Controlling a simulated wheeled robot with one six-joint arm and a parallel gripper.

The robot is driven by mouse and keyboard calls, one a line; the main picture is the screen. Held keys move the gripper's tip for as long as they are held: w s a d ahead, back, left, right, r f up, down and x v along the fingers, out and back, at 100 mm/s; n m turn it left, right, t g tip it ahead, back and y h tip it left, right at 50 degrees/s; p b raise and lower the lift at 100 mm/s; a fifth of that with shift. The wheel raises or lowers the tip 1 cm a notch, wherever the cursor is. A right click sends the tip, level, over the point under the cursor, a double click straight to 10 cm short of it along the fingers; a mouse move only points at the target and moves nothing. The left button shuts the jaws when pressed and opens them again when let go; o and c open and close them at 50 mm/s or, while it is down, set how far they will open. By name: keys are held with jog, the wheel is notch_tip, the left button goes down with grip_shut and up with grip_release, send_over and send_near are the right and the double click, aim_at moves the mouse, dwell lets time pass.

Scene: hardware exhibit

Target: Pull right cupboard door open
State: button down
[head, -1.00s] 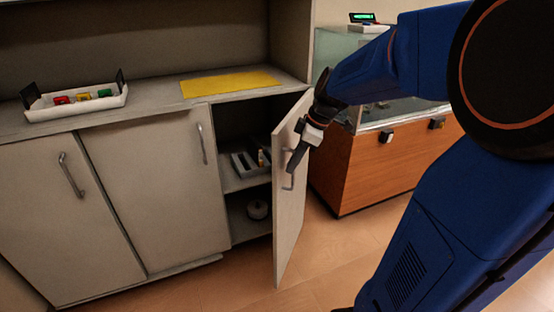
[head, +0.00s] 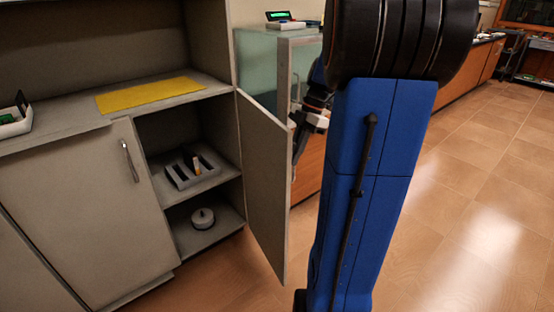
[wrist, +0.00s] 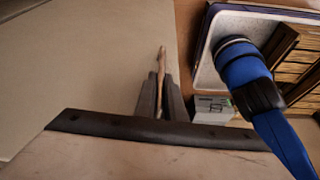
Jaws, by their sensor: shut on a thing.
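The right cupboard door (head: 264,180) is a pale panel standing wide open, swung out from the cabinet's right side. It also fills the left of the wrist view (wrist: 95,70). In the wrist view my gripper (wrist: 161,92) is shut on the door handle (wrist: 161,60), a thin bar seen end-on between the two dark fingers. In the head view my gripper (head: 299,150) is at the door's outer face, partly hidden by the door edge. The handle is hidden there.
A closed door (head: 90,210) is on the left. A yellow mat (head: 150,95) lies on the counter. A glass case (head: 262,65) stands behind the door. Floor at right is clear.

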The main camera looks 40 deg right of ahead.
jog(key=shift+s+d, duration=0.1)
jog(key=shift+d, duration=2.85)
jog(key=c, duration=1.8)
grip_release()
jog(key=shift+c, duration=0.2)
jog(key=w+v, duration=0.1)
jog(key=v, duration=1.6)
jog(key=shift+s+r, duration=0.2)
jog(key=shift+s, duration=0.25)
jog(key=shift+s, duration=0.1)
